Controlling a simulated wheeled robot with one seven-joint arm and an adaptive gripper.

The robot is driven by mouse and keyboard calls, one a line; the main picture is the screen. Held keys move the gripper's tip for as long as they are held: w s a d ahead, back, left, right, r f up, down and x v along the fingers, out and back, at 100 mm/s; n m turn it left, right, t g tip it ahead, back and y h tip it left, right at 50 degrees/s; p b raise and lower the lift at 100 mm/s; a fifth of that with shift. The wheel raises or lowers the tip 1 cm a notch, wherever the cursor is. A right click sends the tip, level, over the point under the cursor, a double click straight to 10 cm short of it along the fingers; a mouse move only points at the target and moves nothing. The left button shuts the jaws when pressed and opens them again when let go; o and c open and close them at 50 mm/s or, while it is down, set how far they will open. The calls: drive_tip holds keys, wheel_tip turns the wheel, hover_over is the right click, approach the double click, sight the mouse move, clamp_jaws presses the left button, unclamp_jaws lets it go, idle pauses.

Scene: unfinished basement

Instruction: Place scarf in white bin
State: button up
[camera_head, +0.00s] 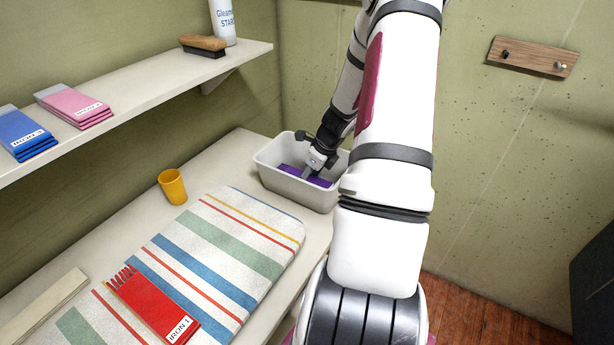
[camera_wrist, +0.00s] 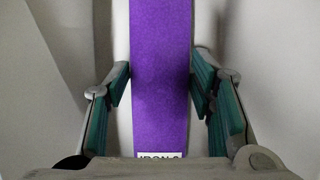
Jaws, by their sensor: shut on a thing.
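The purple scarf (camera_wrist: 160,50) has a white label at its near end, only partly readable. In the head view the purple scarf (camera_head: 319,182) is low inside the white bin (camera_head: 283,184), within its walls. My gripper (camera_head: 309,170) reaches down into the bin from above. In the wrist view my gripper (camera_wrist: 163,85) has its teal-padded fingers on both sides of the scarf, shut on it. The bin's pale walls (camera_wrist: 275,50) surround the fingers. Whether the scarf touches the bin floor is hard to tell.
A red folded scarf (camera_head: 155,303) labelled IRON 1 lies on the striped pad (camera_head: 222,245) on the table. A yellow cup (camera_head: 173,187) stands behind the pad. A shelf (camera_head: 130,100) above holds blue (camera_head: 25,133) and pink (camera_head: 74,107) folded pieces, a brush and a bottle.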

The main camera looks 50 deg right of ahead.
drive_tip(key=shift+f, duration=0.2)
drive_tip(key=o, duration=1.2)
drive_tip(key=shift+r, duration=0.1)
